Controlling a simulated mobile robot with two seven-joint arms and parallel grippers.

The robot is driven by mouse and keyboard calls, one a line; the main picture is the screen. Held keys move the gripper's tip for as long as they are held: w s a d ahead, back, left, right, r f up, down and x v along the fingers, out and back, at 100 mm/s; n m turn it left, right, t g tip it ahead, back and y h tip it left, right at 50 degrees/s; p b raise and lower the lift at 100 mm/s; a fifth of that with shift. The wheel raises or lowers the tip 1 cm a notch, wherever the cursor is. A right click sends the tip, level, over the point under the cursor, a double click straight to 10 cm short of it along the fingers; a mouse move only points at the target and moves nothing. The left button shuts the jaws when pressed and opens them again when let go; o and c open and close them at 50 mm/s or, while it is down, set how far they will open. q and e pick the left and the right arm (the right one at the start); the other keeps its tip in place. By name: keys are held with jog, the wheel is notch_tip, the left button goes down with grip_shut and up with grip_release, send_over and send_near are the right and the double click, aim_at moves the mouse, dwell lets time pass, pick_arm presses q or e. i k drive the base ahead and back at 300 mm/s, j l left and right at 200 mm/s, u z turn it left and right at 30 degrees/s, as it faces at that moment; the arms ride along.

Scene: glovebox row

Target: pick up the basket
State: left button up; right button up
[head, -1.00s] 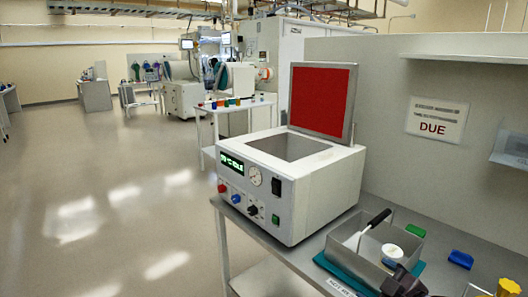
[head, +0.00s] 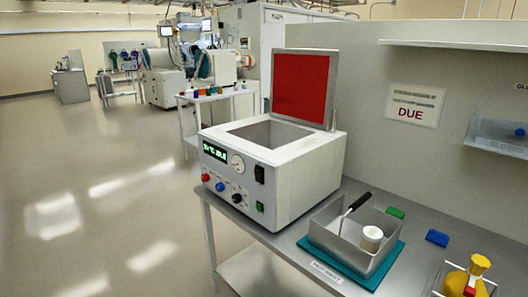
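The basket (head: 329,238) is an open grey metal box on a teal mat (head: 381,271) at the lower right of the head view. A thin rod with a black grip (head: 360,202) slants up from its left part; I cannot tell whether it is fixed to the basket. A white lidded jar (head: 371,239) stands inside it at the right. No gripper touches the basket. Neither of my grippers is in view.
A white bench unit (head: 265,185) with an open top and raised red-lined lid (head: 301,88) stands left of the basket. A wall shelf (head: 500,141) is above. The floor at left is clear.

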aim_at(336, 230)
jog(key=z, duration=0.4)
jog(key=i+j+z, duration=0.2)
jog(key=z, duration=0.25)
jog(key=i+j+z, duration=0.2)
jog(key=j+z, duration=0.2)
jog(key=i+j+z, duration=0.15)
jog(key=j, duration=0.25)
jog(key=i+j+z, duration=0.1)
jog(key=j, duration=0.3)
